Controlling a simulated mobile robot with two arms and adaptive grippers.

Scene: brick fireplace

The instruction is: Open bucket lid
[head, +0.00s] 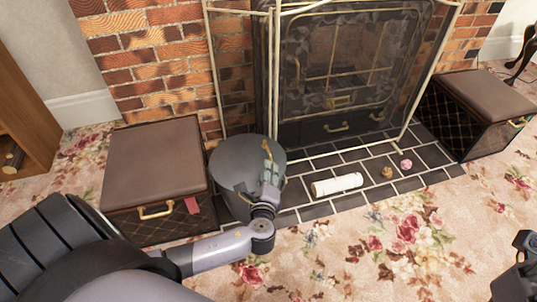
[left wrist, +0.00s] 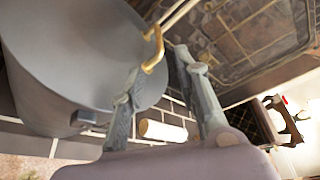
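The dark grey bucket (head: 230,165) stands on the dark hearth tiles, with its round lid (head: 235,152) lying on top. A brass handle (head: 266,147) is on the lid. My left gripper (head: 270,165) is over the right part of the lid, close to the handle. In the left wrist view, its two fingers (left wrist: 156,66) are apart and the brass handle (left wrist: 156,47) shows between their tips. I cannot tell whether they touch it. The bucket (left wrist: 70,60) fills the left of that view. Part of my right gripper (head: 520,268) shows at the right edge, its fingers unclear.
A brown-topped box (head: 155,165) stands just left of the bucket, and a similar one (head: 487,92) at far right. The fire screen (head: 340,70) stands behind. The carpet in front is clear.

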